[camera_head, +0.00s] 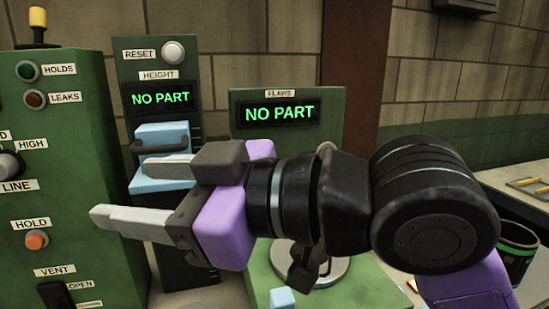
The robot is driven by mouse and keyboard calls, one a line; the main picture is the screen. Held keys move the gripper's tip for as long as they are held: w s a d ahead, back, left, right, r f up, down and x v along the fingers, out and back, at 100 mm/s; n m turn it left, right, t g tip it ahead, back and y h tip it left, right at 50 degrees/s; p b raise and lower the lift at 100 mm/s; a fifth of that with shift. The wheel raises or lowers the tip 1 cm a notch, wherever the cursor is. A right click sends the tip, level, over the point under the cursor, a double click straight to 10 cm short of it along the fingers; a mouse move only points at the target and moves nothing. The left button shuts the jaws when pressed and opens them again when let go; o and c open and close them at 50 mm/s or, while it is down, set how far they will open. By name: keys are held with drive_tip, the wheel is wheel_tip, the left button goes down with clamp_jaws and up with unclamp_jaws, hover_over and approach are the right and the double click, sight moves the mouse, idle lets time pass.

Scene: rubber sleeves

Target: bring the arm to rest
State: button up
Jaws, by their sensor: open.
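My gripper (140,192) reaches in from the right at the end of my black and purple arm. Its two grey fingers point left, spread apart, with nothing visible between them. The upper finger overlaps the blue block of the height gauge (163,138) in the picture; whether they touch cannot be told. The lower finger's tip is seen in front of the edge of the green panel at the left. My wrist hides the middle of the flaws station.
The green control panel (65,150) stands close at the left, with knobs and buttons. The flaws display (280,112) and height display both read "NO PART". A round metal plate (335,275) sits below my wrist. A dark bin (516,250) and pale table (490,180) are at the right.

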drive_tip(key=w+d+r+m+t+y, duration=0.2)
drive_tip(key=w+d+m+t, duration=0.4)
drive_tip(key=d+m+t, duration=0.3)
drive_tip(key=s+d+f+m+t+h, duration=0.3)
drive_tip(key=d+f+m+t+h, duration=0.25)
drive_tip(key=d+f+h, duration=0.3)
drive_tip(key=s+d+f+m+t+h, duration=0.2)
drive_tip(key=d+f+m+t+h, duration=0.2)
drive_tip(key=d+f+m+h, duration=0.45)
drive_tip(key=s+d+f+n+g, duration=0.2)
drive_tip(key=s+d+f+g, duration=0.1)
drive_tip(key=s+f, duration=0.8)
drive_tip(key=s+d+f+n+g, duration=0.3)
drive_tip(key=s+f, duration=0.9)
drive_tip(key=s, duration=0.5)
drive_tip(key=shift+d+f+n+g+h, duration=0.25)
drive_tip(key=shift+d+g+h, duration=0.2)
drive_tip(key=shift+g, duration=0.8)
drive_tip(key=shift+w, duration=0.1)
